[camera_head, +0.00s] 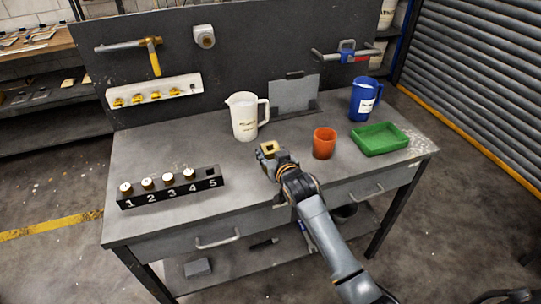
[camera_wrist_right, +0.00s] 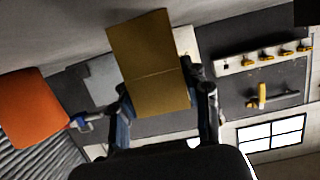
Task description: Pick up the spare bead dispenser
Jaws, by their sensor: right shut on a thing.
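My right gripper (camera_head: 268,153) is over the middle of the workbench and shut on a mustard-yellow, box-shaped piece (camera_head: 269,147) with a dark opening on top. This looks like the bead dispenser, but no label shows. In the right wrist view the yellow piece (camera_wrist_right: 150,70) sits between the two fingers (camera_wrist_right: 165,100) and fills the space between them. I cannot tell whether its underside touches the bench top. My left gripper is not in view.
An orange cup (camera_head: 324,143) stands right of the gripper, with a green tray (camera_head: 380,139) and blue jug (camera_head: 362,102) beyond. A white pitcher (camera_head: 244,117) stands behind. A numbered black rack (camera_head: 170,188) with several white-topped bottles is at left. The bench front-centre is clear.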

